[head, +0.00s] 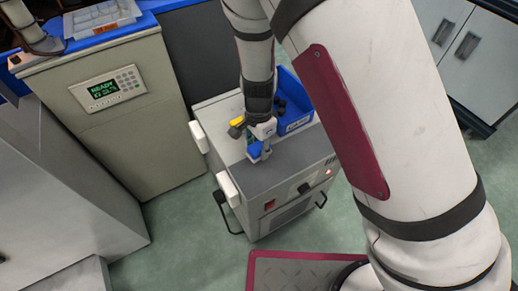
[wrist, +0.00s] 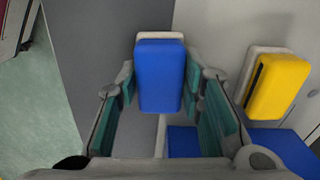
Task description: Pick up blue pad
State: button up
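The blue pad (wrist: 160,75) is a rounded blue block with a pale base. In the wrist view it lies upper centre, between the teal-lined fingers of my gripper (wrist: 160,85). The fingers are spread, one on each side of the pad and close to its edges. Whether either one touches it is hard to tell. In the head view, my gripper (head: 260,138) points down over the grey top of a cart, with the blue pad (head: 255,151) at its tips. The fingers partly hide the pad there.
A yellow pad (wrist: 277,86) on a pale base lies right of the blue one. A blue bin (head: 297,122) stands behind my gripper on the cart (head: 284,178). A beige machine with a keypad (head: 108,89) stands at left.

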aim_at(260, 148)
jog(key=shift+r, duration=0.1)
jog(key=shift+r+p, duration=0.4)
jog(key=shift+r, duration=0.15)
jog(key=r, duration=0.1)
jog(key=r+p, duration=0.1)
jog(key=shift+s+d+r+p, duration=0.1)
jog(key=shift+s+r+p, duration=0.2)
jog(key=shift+s, duration=0.1)
jog(key=s+d+p, duration=0.1)
jog(key=s+d, duration=0.1)
jog(key=s, duration=0.5)
jog(key=s+d+r, duration=0.1)
jog(key=s+d, duration=0.2)
jog(key=s, duration=0.4)
jog(key=shift+s+p, duration=0.2)
jog(key=shift+p, duration=0.15)
